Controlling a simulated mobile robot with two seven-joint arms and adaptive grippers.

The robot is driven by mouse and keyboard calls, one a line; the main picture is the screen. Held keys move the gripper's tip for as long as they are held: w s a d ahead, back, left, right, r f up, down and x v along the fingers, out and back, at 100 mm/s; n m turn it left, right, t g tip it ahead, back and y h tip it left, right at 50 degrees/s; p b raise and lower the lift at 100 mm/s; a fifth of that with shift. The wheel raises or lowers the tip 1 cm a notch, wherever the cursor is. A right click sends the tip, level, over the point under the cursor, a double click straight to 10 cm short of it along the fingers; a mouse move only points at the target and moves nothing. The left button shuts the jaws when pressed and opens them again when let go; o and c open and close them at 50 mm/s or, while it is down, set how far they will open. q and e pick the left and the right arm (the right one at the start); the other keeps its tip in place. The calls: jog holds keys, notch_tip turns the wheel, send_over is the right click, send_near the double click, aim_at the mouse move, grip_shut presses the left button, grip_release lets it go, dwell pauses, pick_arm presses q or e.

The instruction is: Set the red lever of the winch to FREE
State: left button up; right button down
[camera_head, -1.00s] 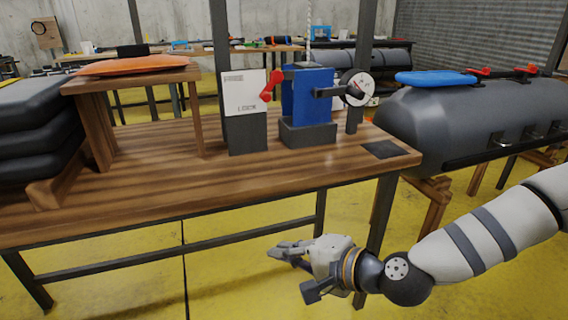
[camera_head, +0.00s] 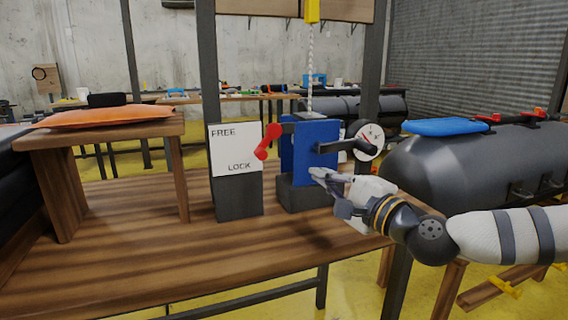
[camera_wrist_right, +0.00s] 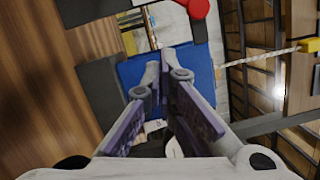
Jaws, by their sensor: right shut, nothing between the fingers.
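The winch (camera_head: 312,160) is a blue block on a dark base on the wooden bench; it fills the middle of the right wrist view (camera_wrist_right: 203,72). Its red lever (camera_head: 267,142) sits on the left side, beside a white FREE/LOCK sign (camera_head: 234,138). The lever slants down-left, its lower end beside the sign's lower half, nearer LOCK. The red knob also shows in the right wrist view (camera_wrist_right: 199,8). My right gripper (camera_head: 322,178) is shut and empty, low in front of the winch, right of and below the lever. My left gripper is out of view.
A black crank (camera_head: 342,147) and a round white dial (camera_head: 370,141) stick out on the winch's right. A rope (camera_head: 310,75) rises above it between dark posts. A wooden stand with an orange pack (camera_head: 88,117) is at left. The bench front (camera_head: 180,265) is clear.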

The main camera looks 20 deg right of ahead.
aim_at(267, 144)
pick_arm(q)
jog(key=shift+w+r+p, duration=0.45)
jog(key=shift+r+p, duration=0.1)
pick_arm(e)
jog(key=w+a+r, duration=0.1)
jog(key=w+a, duration=0.5)
jog(key=w, duration=0.1)
jog(key=shift+r, duration=0.15)
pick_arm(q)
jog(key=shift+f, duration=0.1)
pick_arm(e)
jog(key=shift+w, duration=0.1)
pick_arm(q)
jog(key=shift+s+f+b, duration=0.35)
jog(key=shift+b, duration=0.1)
pick_arm(e)
jog(key=shift+a+m, duration=0.15)
jog(key=shift+m, duration=0.25)
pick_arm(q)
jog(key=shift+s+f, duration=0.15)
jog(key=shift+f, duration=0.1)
pick_arm(e)
jog(key=shift+a+m, duration=0.15)
jog(key=shift+m, duration=0.15)
